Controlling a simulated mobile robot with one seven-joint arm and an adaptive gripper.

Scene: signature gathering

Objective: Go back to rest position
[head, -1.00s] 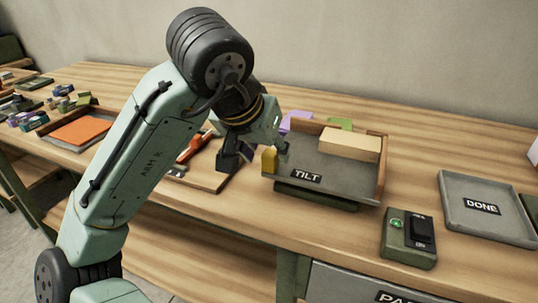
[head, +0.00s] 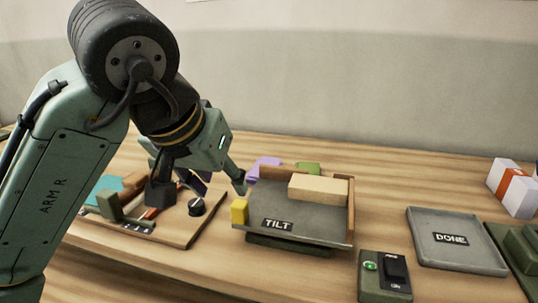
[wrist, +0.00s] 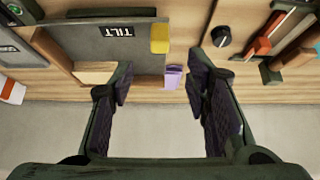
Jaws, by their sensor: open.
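My gripper (head: 200,188) is in the head view, over the bench between the wooden board with the black knob and the grey tilt tray (head: 325,230). Purple (head: 265,168) and green (head: 308,168) pieces show behind the tray, partly hidden.
A grey tray labelled DONE (head: 480,262) lies at the right, beside a white box with an orange band (head: 513,188). A control box with a green button (head: 385,284) stands at the front. The wooden board (head: 185,232) with a black knob (head: 196,207) is at the left. Bare bench lies behind the DONE tray.

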